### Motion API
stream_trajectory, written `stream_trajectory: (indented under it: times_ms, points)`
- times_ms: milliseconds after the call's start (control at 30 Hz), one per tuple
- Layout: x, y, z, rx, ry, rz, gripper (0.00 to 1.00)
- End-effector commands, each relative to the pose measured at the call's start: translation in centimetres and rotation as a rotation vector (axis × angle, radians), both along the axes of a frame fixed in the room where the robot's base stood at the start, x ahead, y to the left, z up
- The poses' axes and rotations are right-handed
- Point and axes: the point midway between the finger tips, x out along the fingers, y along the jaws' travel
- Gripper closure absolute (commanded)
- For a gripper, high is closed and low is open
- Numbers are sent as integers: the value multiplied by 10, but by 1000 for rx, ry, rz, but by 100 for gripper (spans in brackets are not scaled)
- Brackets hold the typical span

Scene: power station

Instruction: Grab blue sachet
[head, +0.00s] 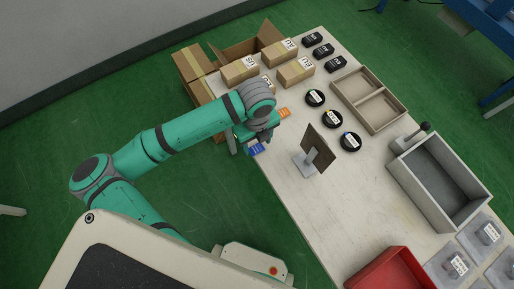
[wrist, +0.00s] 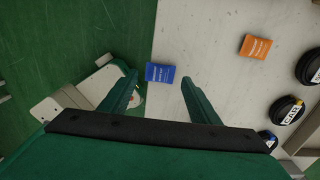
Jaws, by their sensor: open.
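The blue sachet (head: 257,148) lies flat at the left edge of the white table, just below my gripper in the head view. In the wrist view the blue sachet (wrist: 160,73) sits ahead of my gripper (wrist: 158,80), between the lines of its two fingers and nearer the left one. My gripper is open and empty. In the head view my gripper (head: 246,146) is partly hidden by my wrist, over the table's edge.
An orange sachet (wrist: 255,46) lies to the right of the blue one. Black round labelled items (head: 332,119), a brown upright plate on a stand (head: 318,142), cardboard boxes (head: 240,70) and a wooden tray (head: 398,112) stand on the table (head: 305,215).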

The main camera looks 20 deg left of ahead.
Motion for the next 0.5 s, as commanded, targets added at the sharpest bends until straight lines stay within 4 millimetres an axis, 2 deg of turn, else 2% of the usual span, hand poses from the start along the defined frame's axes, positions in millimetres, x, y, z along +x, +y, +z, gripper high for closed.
stream_trajectory:
  times_ms: [100,200,467,500]
  points:
    - [-1,1,-15,-2,1,3,44]
    - [0,1,-22,-1,-1,3,44]
    - [0,1,-24,1,-1,2,44]
    - [0,1,-24,1,-1,2,53]
